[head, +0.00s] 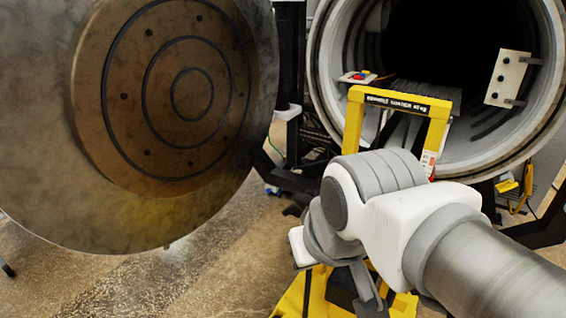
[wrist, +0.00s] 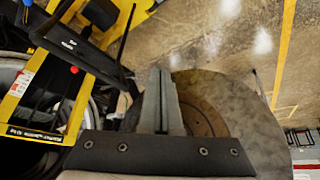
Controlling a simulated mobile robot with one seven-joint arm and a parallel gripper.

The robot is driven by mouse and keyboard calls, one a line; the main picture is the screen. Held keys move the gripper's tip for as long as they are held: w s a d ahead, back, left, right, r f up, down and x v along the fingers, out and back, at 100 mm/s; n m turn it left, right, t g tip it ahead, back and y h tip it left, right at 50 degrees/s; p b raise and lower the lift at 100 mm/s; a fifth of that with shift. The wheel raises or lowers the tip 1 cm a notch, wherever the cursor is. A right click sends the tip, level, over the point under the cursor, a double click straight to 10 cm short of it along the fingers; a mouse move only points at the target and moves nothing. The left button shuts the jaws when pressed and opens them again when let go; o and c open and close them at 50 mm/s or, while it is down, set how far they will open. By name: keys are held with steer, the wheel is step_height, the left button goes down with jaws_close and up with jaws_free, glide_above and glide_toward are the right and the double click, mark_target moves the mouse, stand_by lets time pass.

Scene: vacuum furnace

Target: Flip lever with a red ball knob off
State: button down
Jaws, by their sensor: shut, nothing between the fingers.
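In the head view my arm hides most of the gripper.
The open round door (head: 185,100) fills the left of the head view. The furnace chamber (head: 322,70) stands open at the upper right, with a white plate (head: 507,78) by its rim. A yellow loader frame (head: 354,122) stands before it, partly behind my arm. Floor at lower left is clear.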

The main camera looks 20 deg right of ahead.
steer(key=w+d+f+t+b, duration=0.2)
steer(key=w+f+b, duration=0.5)
steer(key=w, duration=0.5)
steer(key=w+d+f+t+b, duration=0.25)
steer(key=w+f+b, duration=0.25)
steer(key=w+f, duration=0.55)
steer(key=w+d+f+n+h+b, duration=0.2)
steer(key=w+d+f+h+b, duration=0.1)
steer(key=d+f+h+b, duration=0.3)
steer(key=w+d+f+n+h+b, duration=0.3)
steer(key=d+f+h+b, duration=0.4)
steer(key=d+f+h, duration=0.3)
steer(key=d+t+h, duration=0.1)
steer(key=d+h, duration=0.1)
steer(key=d, duration=0.1)
steer(key=shift+w+d+f+n+b, duration=0.15)
steer(key=shift+w+d+n+b, duration=0.15)
steer(key=shift+w+d, duration=0.1)
